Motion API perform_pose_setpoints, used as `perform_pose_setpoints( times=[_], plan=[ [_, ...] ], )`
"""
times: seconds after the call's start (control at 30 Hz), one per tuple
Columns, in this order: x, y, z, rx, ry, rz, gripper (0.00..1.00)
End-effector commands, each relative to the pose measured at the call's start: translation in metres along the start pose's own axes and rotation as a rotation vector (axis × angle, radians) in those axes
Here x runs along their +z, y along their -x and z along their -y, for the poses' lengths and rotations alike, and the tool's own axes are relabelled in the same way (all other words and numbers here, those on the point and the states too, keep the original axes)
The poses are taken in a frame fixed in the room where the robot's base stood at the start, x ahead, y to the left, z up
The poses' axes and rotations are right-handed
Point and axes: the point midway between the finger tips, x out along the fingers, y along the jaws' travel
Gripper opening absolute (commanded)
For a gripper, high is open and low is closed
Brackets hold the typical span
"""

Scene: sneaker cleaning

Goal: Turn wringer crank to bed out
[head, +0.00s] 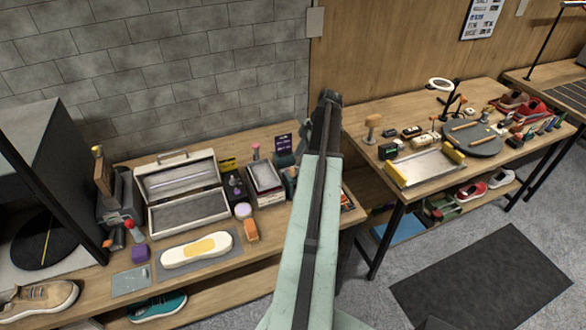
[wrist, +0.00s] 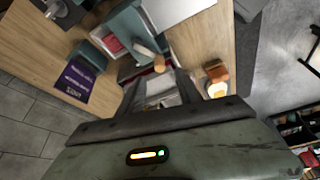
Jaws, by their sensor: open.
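In the wrist view, a teal body (wrist: 128,28) with a grey crank arm and a rounded wooden knob (wrist: 158,64) appears to be the wringer and its crank. The knob is just beyond my gripper (wrist: 158,84), close to the gap between its dark fingers. The fingers are apart, and I cannot tell whether they touch the knob. In the head view, a teal body (head: 284,160) on the left bench is partly hidden behind my arm. My gripper's dark end (head: 329,98) shows there, but its fingertips do not. The wringer's bed cannot be made out clearly.
The right bench holds a tray (head: 428,166).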

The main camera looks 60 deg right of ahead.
Motion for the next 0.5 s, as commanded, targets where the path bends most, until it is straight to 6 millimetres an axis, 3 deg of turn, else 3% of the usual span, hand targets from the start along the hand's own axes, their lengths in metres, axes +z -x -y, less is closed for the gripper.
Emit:
perform_pose_setpoints(
  times=[0.17,0.5],
  plan=[
    [0.001,-0.016,0.000,-0.001,-0.001,0.001,0.42],
    [0.003,-0.075,0.000,0.000,-0.001,0.001,0.42]
  ],
)
